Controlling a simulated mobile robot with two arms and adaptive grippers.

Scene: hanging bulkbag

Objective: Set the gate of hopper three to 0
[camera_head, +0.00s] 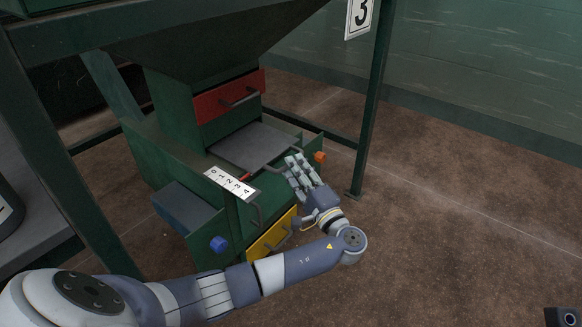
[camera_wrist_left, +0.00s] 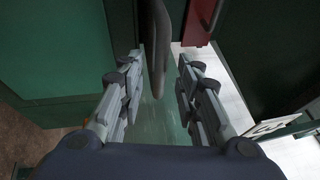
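Hopper three is the green hopper beside the white "3" sign (camera_head: 361,16). Its gate is a grey plate (camera_head: 250,146) that stands slid out, with a dark bar handle at its outer end. A white scale plate (camera_head: 230,184) marked 0 to 4 lies beside it. A red pointer (camera_head: 245,177) is toward the high-number end; its exact reading is too small to tell. My left gripper (camera_head: 297,162) is at the gate's outer end. In the left wrist view the gripper (camera_wrist_left: 160,85) is open, with the dark handle (camera_wrist_left: 157,45) between its fingers, not clamped.
A red drawer-like panel (camera_head: 228,97) with a handle is above the gate, and a yellow one (camera_head: 272,236) is below. A blue knob (camera_head: 218,244) and an orange knob (camera_head: 320,157) stick out nearby. A green post (camera_head: 374,100) stands at right; open brown floor lies beyond.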

